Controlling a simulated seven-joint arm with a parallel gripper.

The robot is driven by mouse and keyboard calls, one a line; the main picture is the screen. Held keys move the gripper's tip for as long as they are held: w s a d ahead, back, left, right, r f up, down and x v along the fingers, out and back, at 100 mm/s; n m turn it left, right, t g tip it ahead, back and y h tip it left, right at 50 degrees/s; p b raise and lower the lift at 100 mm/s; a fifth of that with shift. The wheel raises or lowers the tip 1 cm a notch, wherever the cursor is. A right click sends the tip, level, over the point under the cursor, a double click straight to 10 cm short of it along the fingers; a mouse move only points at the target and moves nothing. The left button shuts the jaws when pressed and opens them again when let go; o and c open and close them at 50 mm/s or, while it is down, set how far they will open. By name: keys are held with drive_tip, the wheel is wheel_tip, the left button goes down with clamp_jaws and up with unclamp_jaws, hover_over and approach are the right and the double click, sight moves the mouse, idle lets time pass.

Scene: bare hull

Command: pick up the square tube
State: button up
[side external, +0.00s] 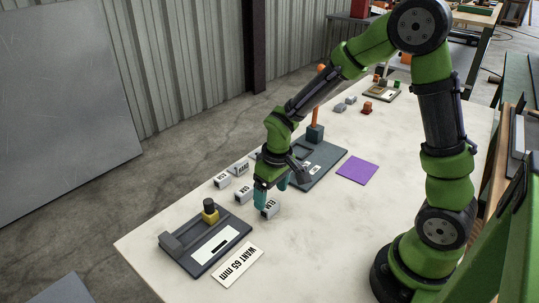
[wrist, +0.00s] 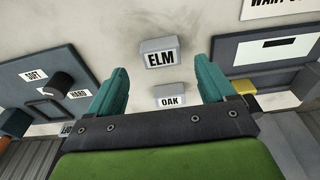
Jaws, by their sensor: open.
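My gripper (side external: 272,190) has teal fingers, points down over the table and is open with nothing between its fingers. It also shows in the wrist view (wrist: 161,88). A grey block labelled ELM (side external: 270,208) lies close by it and appears just beyond the fingertips in the wrist view (wrist: 158,51). A grey block labelled OAK (wrist: 169,96) shows between the fingers in the wrist view, lower down on the table. No part is clearly recognisable as a square tube; I cannot tell which thing it is.
A dark fixture (side external: 199,269) with a yellow and black piece stands front left, beside a "WANT 65 mm" card (side external: 238,264). A dark plate (side external: 325,158) with an orange post (side external: 318,105) lies behind my gripper. A purple square (side external: 357,170) lies right of it. The front right tabletop is clear.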

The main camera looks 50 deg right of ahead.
sight(270, 205)
wheel_tip(270, 205, down, 5)
drive_tip(key=shift+w+a+r, duration=0.1)
drive_tip(key=shift+r, duration=0.1)
drive_tip(key=c, duration=1.1)
